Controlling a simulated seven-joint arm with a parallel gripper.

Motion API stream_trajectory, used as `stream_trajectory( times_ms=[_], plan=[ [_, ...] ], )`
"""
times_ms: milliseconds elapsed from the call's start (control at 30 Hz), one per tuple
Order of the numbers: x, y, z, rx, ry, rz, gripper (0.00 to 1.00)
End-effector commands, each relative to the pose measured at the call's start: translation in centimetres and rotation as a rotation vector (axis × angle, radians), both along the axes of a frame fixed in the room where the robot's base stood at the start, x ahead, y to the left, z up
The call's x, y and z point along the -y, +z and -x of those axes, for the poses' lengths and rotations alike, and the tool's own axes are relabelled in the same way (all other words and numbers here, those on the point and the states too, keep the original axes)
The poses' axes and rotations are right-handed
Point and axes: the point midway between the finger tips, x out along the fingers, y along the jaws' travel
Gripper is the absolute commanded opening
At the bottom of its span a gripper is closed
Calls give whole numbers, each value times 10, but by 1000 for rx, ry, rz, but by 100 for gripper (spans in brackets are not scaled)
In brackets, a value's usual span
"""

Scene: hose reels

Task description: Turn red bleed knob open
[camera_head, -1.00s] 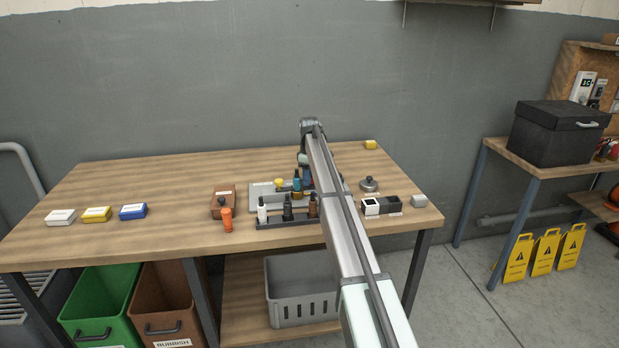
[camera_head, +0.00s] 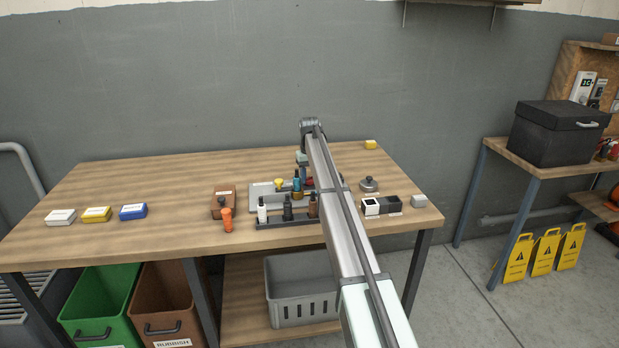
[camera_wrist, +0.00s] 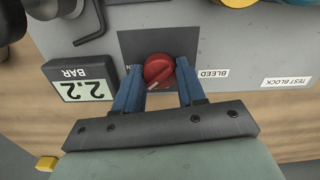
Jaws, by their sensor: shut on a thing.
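The red bleed knob (camera_wrist: 159,69) shows in the wrist view on a dark square patch of the grey test block (camera_wrist: 220,50), beside a label reading BLEED. In the head view the grey block (camera_head: 262,191) is partly hidden by my arm, and the knob is not clearly visible there.
A black rack with several bottles (camera_head: 287,218) stands in front of the block. A brown box (camera_head: 222,201) and an orange-handled item (camera_head: 227,219) are to its left. A round grey item (camera_head: 369,185) and small black containers (camera_head: 389,206) are to its right. The table's left half is mostly clear.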

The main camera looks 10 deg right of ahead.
Motion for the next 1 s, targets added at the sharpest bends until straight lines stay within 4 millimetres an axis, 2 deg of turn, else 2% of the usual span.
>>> stream_trajectory(
  times_ms=[600,1000],
  plan=[
    [0,0,0,0,-540,0,9],
    [0,0,0,0,-710,0,9]
  ],
)
